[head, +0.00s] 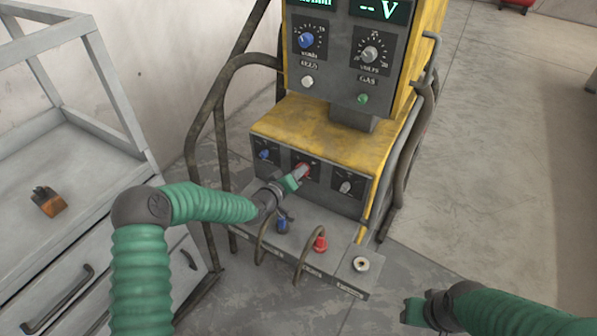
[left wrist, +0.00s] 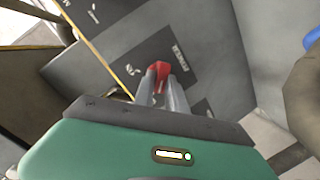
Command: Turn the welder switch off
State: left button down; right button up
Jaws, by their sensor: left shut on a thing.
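The welder (head: 290,128) is a yellow and dark grey machine in the middle of the head view. Its red switch (head: 303,168) sits at the centre of the lower front panel, partly hidden by my left gripper (head: 297,176). In the left wrist view the red switch (left wrist: 162,68) shows between the two grey fingertips of my left gripper (left wrist: 164,88), which is shut on it. Lettering and marks show on the panel beside it; the switch's exact setting is hard to read. My right gripper (head: 424,310) is at the bottom right, away from the welder; its jaw opening is unclear.
A blue knob (head: 264,153) and a grey knob (head: 346,186) flank the red switch. Cables with blue (head: 282,226) and red (head: 320,244) plugs stand on the ledge below. A grey cabinet (head: 60,150) is at left.

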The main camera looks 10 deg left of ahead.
pick_arm(q)
jog(key=shift+a+f, duration=0.1)
dwell(0.4)
jog(key=c, duration=1.4)
grip_release()
jog(key=shift+o, duration=0.2)
jog(key=p+v, duration=0.5)
jog(key=v, duration=1.1)
jog(key=shift+s+a, duration=0.2)
jog(key=shift+s, duration=0.15)
